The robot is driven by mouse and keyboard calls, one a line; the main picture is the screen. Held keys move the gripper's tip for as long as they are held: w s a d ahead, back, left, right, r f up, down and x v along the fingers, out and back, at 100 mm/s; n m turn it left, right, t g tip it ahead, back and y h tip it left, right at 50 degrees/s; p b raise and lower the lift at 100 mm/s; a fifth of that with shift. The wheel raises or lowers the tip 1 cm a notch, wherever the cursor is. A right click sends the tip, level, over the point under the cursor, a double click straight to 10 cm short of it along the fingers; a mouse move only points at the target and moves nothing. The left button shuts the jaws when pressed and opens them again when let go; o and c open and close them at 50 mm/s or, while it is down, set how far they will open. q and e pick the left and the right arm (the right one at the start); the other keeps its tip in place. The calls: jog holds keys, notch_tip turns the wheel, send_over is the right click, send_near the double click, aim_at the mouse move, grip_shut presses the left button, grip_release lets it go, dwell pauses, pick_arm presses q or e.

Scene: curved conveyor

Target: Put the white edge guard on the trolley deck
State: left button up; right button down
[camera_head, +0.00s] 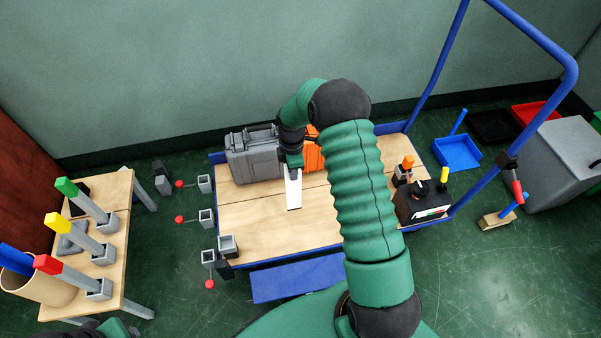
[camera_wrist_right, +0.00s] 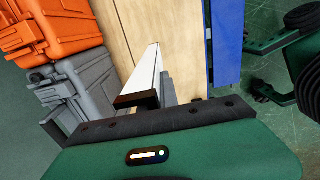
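The white edge guard (camera_head: 294,193) is a narrow, straight strip over the middle of the wooden trolley deck (camera_head: 250,215). In the right wrist view the guard (camera_wrist_right: 146,70) runs away from my gripper along the deck boards (camera_wrist_right: 120,30). My right gripper (camera_head: 293,172) is at the guard's near-wall end in the head view. In the wrist view the dark fingertip (camera_wrist_right: 138,99) is against the strip, and the gripper looks shut on it. I cannot tell whether the guard touches the deck. Only a bit of my left arm shows at the bottom left; its gripper is out of view.
A grey case (camera_head: 254,158) and an orange case (camera_head: 313,155) stand at the deck's back. A black box (camera_head: 420,204) is at its right. A blue handle frame (camera_head: 437,62) rises at right. A wooden table (camera_head: 118,235) with colour-tipped posts stands left. The deck's front left is clear.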

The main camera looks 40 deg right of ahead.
jog(key=w+d+f+b, duration=0.2)
jog(key=d+f+b, duration=0.1)
jog(key=d+f, duration=0.1)
jog(key=shift+d, duration=0.35)
jog(key=c, duration=2)
grip_release()
jog(key=shift+f, duration=0.1)
jog(key=o, duration=0.4)
